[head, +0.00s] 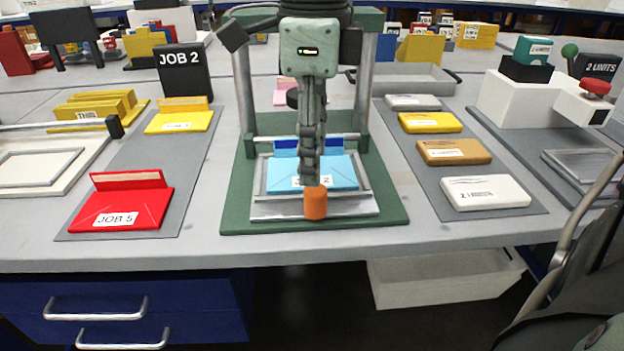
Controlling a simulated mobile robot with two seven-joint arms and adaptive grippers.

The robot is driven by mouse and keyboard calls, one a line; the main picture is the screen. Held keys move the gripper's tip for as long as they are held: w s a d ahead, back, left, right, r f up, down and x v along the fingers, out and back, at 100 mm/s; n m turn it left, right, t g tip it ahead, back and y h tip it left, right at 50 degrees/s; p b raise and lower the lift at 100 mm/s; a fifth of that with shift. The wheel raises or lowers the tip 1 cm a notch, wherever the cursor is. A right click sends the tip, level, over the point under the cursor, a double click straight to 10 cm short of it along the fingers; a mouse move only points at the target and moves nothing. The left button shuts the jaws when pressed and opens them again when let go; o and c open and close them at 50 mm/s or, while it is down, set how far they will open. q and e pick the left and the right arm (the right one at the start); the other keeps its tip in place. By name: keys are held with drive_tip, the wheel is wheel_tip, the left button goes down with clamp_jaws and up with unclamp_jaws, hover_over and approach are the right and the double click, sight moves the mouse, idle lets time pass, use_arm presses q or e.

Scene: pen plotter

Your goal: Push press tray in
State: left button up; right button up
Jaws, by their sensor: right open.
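The press has a green base (395,214) and two grey posts under a green top beam. Its grey press tray (270,209) lies on the base, with its front lip near the base's front edge. An orange knob (316,205) sits at the middle of that lip. A light blue packet (342,172) with a white label lies in the tray, partly hidden by my fingers. My right gripper (311,180) points down in front of the press, its fingers seen edge-on and open. Its tips show just above the knob; I cannot tell if they touch it. My left gripper is not in view.
A red JOB 5 packet (122,209) and a yellow packet (179,121) lie on a grey mat at left, with a JOB 2 sign (183,72) behind. Several packets, including a white one (486,192), lie on a mat at right. The table front is clear.

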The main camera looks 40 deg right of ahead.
sight(314, 189)
wheel_tip(314, 189, down, 7)
drive_tip(key=shift+s+r, duration=0.1)
drive_tip(key=shift+r, duration=0.1)
clamp_jaws()
idle(0.4)
